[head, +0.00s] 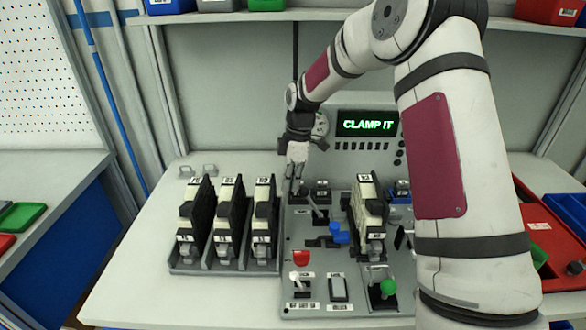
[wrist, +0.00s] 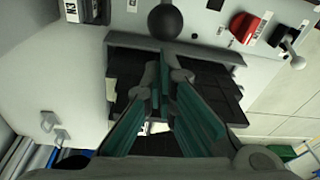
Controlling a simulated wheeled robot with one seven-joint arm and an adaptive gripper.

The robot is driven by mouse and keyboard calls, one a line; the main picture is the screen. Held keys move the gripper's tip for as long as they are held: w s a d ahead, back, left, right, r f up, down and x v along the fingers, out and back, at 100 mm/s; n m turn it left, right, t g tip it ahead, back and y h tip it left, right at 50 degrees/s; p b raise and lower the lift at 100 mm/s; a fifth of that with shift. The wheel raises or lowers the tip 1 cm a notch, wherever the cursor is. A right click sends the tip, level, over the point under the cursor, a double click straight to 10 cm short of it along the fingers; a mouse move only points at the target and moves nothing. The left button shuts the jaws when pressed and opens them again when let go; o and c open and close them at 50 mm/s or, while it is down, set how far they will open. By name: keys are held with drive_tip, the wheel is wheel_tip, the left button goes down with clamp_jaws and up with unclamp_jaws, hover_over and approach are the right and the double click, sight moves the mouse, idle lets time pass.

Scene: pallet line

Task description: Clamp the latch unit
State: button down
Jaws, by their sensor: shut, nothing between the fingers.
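My gripper (head: 293,188) is shut and empty, pointing down over the left edge of the grey panel. In the wrist view its teal fingers (wrist: 162,75) come together just below a black ball knob (wrist: 165,20); I cannot tell whether they touch it. In the head view a grey lever (head: 316,208) leans close to the fingertips. A black and cream unit (head: 370,210), likely the latch unit, stands upright on the panel right of my gripper. A blue handle (head: 340,234) sits at its left side. The display (head: 366,123) reads "CLAMP IT".
A rack (head: 222,268) with three similar units stands left of the panel. The panel's front has a red button (head: 301,258), a white-tipped toggle (head: 295,277), a rocker switch (head: 338,288) and a green knob (head: 388,287). My arm hides the panel's right part.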

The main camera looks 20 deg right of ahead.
sight(306, 189)
drive_tip(key=shift+a+f, duration=0.1)
drive_tip(key=shift+f, duration=0.75)
drive_tip(key=shift+s+d+r+y+p, duration=0.15)
drive_tip(key=shift+d+r+y+p, duration=0.15)
drive_tip(key=shift+d+y+p, duration=0.1)
drive_tip(key=d+y+p, duration=0.1)
drive_tip(key=d, duration=0.1)
drive_tip(key=s+d+r+t+y+p, duration=0.1)
drive_tip(key=d+y, duration=0.1)
drive_tip(key=s+d+r+y+p, duration=0.1)
drive_tip(key=d, duration=0.1)
drive_tip(key=shift+r+t+y, duration=0.2)
drive_tip(key=shift+t+y, duration=0.1)
drive_tip(key=s+d+t+y, duration=0.1)
drive_tip(key=s+d+y, duration=0.1)
drive_tip(key=d+y, duration=0.3)
drive_tip(key=shift+d+f+t+y+b, duration=0.3)
drive_tip(key=shift+d+t+b, duration=0.1)
drive_tip(key=shift+d, duration=0.4)
